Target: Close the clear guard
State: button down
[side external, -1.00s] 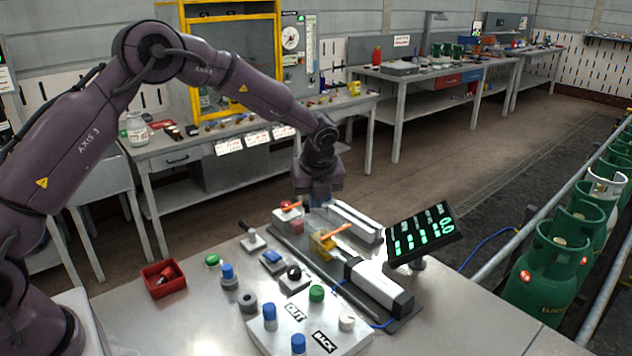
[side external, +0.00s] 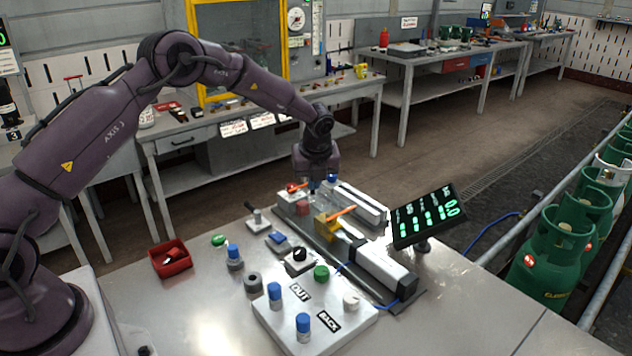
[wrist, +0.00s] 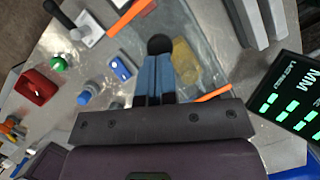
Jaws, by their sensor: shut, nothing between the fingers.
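The clear guard (wrist: 207,58) is a see-through panel in the wrist view, lying over the yellow block (wrist: 184,62). In the side view the guard shows only faintly near the two orange bars, and I cannot tell its exact angle. My gripper (side external: 331,180) points down just above the far part of the fixture. Its blue fingers (wrist: 159,72) are together and empty, with dark tips over or against the guard area; contact is unclear. The yellow block (side external: 325,227) sits on the fixture, beside an orange bar (side external: 341,213). Another orange bar (side external: 297,187) lies at the far end.
A digital display (side external: 427,216) stands right of the fixture. A white button box (side external: 313,318) with blue, green and white knobs is in front. A red bin (side external: 170,259) sits at left. A lever (side external: 257,216) stands left of the fixture. The front-left table is clear.

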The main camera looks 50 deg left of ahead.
jog(key=shift+w+a+f, duration=0.1)
jog(key=shift+a, duration=0.65)
jog(key=d, duration=0.1)
jog(key=s+d+r, duration=0.1)
jog(key=s+d, duration=0.1)
jog(key=d, duration=0.1)
jog(key=shift+r, duration=0.3)
jog(key=v, duration=0.9)
jog(key=s+d+r+n+t+h, duration=0.1)
jog(key=s+d+r+n, duration=0.1)
jog(key=s+r+n, duration=0.2)
jog(key=s+d+r+n+t+h, duration=0.1)
jog(key=s+d+r+n, duration=0.2)
jog(key=s+n, duration=0.8)
jog(key=s+d+r+n+t+h, duration=0.1)
jog(key=s+r+n, duration=0.5)
jog(key=s, duration=1)
jog(key=shift+d+n+t, duration=0.5)
jog(key=shift+d+n, duration=0.15)
jog(key=shift+n, duration=0.55)
